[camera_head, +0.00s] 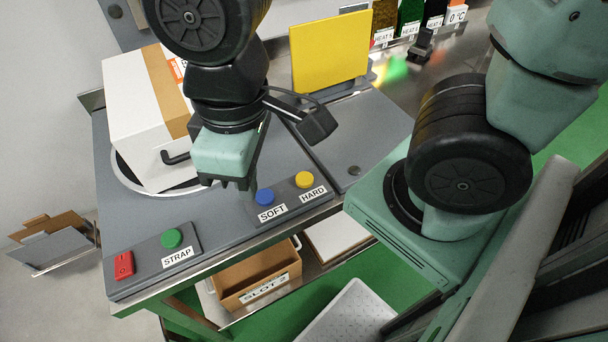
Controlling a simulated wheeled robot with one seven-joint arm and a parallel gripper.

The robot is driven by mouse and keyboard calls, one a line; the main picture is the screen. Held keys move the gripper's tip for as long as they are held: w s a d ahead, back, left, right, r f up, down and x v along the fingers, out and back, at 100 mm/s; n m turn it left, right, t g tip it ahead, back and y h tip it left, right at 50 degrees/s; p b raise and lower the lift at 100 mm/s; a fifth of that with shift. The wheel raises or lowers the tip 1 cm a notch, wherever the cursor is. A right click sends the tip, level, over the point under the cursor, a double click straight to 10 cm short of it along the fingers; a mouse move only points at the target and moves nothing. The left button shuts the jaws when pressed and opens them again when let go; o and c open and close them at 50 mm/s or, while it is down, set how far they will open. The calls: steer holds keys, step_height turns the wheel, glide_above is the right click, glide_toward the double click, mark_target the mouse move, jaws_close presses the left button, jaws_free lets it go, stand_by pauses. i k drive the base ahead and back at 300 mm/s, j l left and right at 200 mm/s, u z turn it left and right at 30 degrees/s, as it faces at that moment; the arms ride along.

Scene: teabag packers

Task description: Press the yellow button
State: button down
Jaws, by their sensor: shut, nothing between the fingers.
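The yellow button (304,179) sits on a grey button panel at the front edge of the worktop, above a label reading HARD. A blue button (265,196) labelled SOFT is to its left on the same panel. My gripper (236,186) is shut and empty, pointing down over the worktop. Its dark fingertips are left of the blue button, and the yellow button lies further right, apart from it. Nothing covers the yellow button. I cannot tell how high the fingertips are above the surface.
A white box (138,118) with tan tape stands on a round plate behind my gripper. A green button (171,238) labelled STRAP and a red switch (124,265) are at front left. A yellow upright panel (331,52) stands at the back. A SLOT 2 bin (258,282) is below.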

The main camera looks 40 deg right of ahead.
mark_target(304, 180)
steer(key=k+j+z, duration=0.2)
steer(key=j+z, duration=0.15)
steer(key=k+j+z, duration=0.6)
steer(key=j+z, duration=0.15)
steer(key=j, duration=0.15)
